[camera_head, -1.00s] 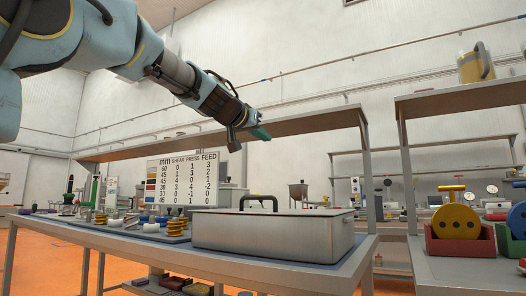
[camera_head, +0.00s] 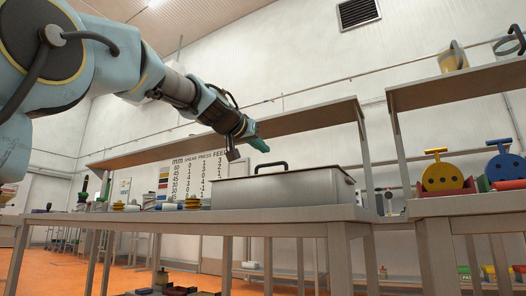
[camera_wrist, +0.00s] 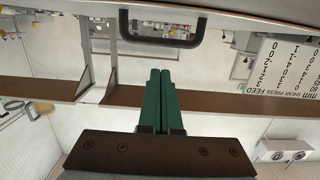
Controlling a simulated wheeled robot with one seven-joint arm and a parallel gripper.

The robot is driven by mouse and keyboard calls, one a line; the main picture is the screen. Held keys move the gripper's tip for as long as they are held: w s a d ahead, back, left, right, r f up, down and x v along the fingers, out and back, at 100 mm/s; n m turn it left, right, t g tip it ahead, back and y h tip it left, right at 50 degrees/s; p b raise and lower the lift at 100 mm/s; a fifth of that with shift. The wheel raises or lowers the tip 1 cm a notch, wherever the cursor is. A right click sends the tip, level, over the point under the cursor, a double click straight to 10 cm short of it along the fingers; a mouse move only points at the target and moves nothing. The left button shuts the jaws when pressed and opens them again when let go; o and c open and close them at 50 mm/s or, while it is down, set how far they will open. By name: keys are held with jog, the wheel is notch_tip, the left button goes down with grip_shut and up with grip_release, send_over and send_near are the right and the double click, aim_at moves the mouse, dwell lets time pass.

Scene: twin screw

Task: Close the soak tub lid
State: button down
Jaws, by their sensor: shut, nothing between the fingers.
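The soak tub (camera_head: 275,192) is a long grey metal box on the table's right part. Its lid (camera_head: 322,171) lies across the top, nearly edge-on, so I cannot tell whether it sits fully down. A dark bar handle (camera_head: 270,164) stands up from the lid. My gripper (camera_head: 263,146), with green fingers, is shut and empty. It hangs just above the handle in the picture, apart from it. In the wrist view my shut fingers (camera_wrist: 160,72) point towards the handle (camera_wrist: 162,42) and the pale lid (camera_wrist: 230,12), which appear upside down.
A board of numbers (camera_head: 192,178) stands behind the tub's left side. A shelf (camera_head: 300,117) runs behind and above the tub. A second bench (camera_head: 470,206) at the right holds a red bin with a yellow disc part (camera_head: 440,175). Small parts line the table's left.

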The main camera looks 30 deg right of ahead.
jog(key=shift+s+a+f+b, duration=0.15)
jog(key=shift+a+f+b, duration=0.05)
jog(key=shift+f+b, duration=0.9)
jog(key=shift+s+a+f+b, duration=0.1)
jog(key=shift+a+f+b, duration=0.1)
jog(key=shift+f+b, duration=0.85)
jog(key=shift+f, duration=0.2)
